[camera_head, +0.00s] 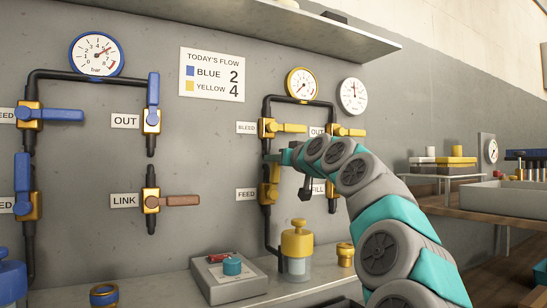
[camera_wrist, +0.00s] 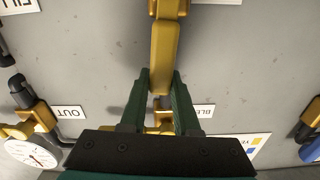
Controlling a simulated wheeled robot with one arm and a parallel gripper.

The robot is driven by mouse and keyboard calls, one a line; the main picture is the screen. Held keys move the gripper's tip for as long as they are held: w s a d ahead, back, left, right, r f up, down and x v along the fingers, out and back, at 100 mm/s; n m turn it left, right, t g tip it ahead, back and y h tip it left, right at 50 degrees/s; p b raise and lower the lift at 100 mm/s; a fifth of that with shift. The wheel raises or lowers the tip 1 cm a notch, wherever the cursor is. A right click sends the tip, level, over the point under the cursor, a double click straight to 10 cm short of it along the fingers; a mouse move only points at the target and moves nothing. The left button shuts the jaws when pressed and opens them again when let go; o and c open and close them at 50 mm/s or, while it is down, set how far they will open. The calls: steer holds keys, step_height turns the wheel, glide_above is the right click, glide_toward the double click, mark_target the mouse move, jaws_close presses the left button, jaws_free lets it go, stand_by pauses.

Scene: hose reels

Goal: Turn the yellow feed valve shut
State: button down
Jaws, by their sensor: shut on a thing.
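The yellow feed valve (camera_head: 268,193) is on the left pipe of the yellow rig, beside the FEED label (camera_head: 247,194). Its yellow lever (camera_wrist: 166,50) points up in line with the pipe. My gripper (camera_head: 283,157) is at the lever's upper end, in front of the wall. In the wrist view, which is upside down, my gripper's two green fingers (camera_wrist: 162,80) lie on either side of the lever and are shut on it. In the head view my gripper hides part of the lever.
The yellow bleed valve (camera_head: 267,128) is just above, its lever horizontal. The yellow OUT valve (camera_head: 335,130) is to the right; the FILL valve (camera_head: 333,192) is partly behind my arm. Below, a ledge holds a yellow-topped jar (camera_head: 297,242) and a grey box (camera_head: 229,278).

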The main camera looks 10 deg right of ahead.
steer(key=d+f+m+p, duration=0.1)
steer(key=d+m, duration=0.1)
steer(key=w+d+m+p, duration=0.1)
steer(key=m+p, duration=0.1)
steer(key=m, duration=0.1)
steer(key=d+f+m+p, duration=0.1)
steer(key=d+m+p, duration=0.1)
steer(key=m, duration=0.1)
steer(key=shift+w+d+f, duration=0.3)
steer(key=shift+w+d, duration=0.05)
steer(key=shift+w, duration=0.05)
steer(key=f+m+p, duration=0.1)
steer(key=d+m+p, duration=0.1)
steer(key=shift+w+d+f+m, duration=0.1)
steer(key=shift+w+f+m, duration=0.1)
steer(key=shift+f+m, duration=0.2)
steer(key=f+m+p, duration=0.1)
steer(key=d+f+m, duration=0.1)
steer(key=m, duration=0.1)
steer(key=shift+w+f+p, duration=0.2)
steer(key=shift+f+p, duration=0.15)
steer(key=shift+d+f+m+p, duration=0.15)
steer(key=shift+f+m+p, duration=0.4)
steer(key=shift+f+m, duration=0.85)
steer(key=c, duration=0.6)
jaws_free()
steer(key=shift+r, duration=0.1)
steer(key=shift+c, duration=0.2)
